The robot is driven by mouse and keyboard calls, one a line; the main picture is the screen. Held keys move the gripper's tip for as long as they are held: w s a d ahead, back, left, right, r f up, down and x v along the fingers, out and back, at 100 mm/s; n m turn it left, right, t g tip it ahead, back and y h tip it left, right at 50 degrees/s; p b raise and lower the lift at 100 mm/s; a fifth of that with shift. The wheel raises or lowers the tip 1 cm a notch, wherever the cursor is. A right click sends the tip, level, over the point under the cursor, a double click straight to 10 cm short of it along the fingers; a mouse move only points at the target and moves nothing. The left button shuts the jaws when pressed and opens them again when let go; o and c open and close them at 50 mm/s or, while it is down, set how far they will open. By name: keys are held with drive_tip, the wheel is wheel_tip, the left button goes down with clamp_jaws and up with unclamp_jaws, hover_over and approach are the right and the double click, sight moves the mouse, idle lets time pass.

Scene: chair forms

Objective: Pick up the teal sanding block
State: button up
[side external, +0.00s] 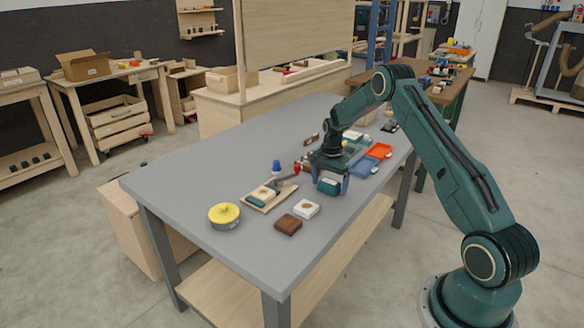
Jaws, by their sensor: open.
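A teal block (328,187) with a pale edge, which looks like the teal sanding block, sits on the grey table (190,185) near its right edge. My gripper (330,185) points down over it, open, with a finger to each side of the block. The arm comes in from the right and hides part of the table behind it. I cannot tell whether the fingers touch the block.
A white block (306,209) and a brown block (288,225) lie left of the gripper. A tan board (283,198) bears a cream-and-teal piece. A yellow-topped round tin (224,215) stands farther left. Blue (362,167) and orange (379,150) trays lie behind.

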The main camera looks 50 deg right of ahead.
sight(327, 182)
drive_tip(key=c, duration=1.1)
drive_tip(key=shift+o, duration=0.2)
wheel_tip(327, 182, up, 20)
idle(0.4)
drive_tip(key=o, duration=0.3)
drive_tip(key=shift+c, duration=1)
drive_tip(key=w+a+f, duration=0.4)
drive_tip(key=w+a, duration=0.3)
drive_tip(key=w+a+f, duration=0.5)
drive_tip(key=w+a, duration=0.2)
drive_tip(key=a, duration=0.1)
drive_tip(key=shift+w, duration=0.25)
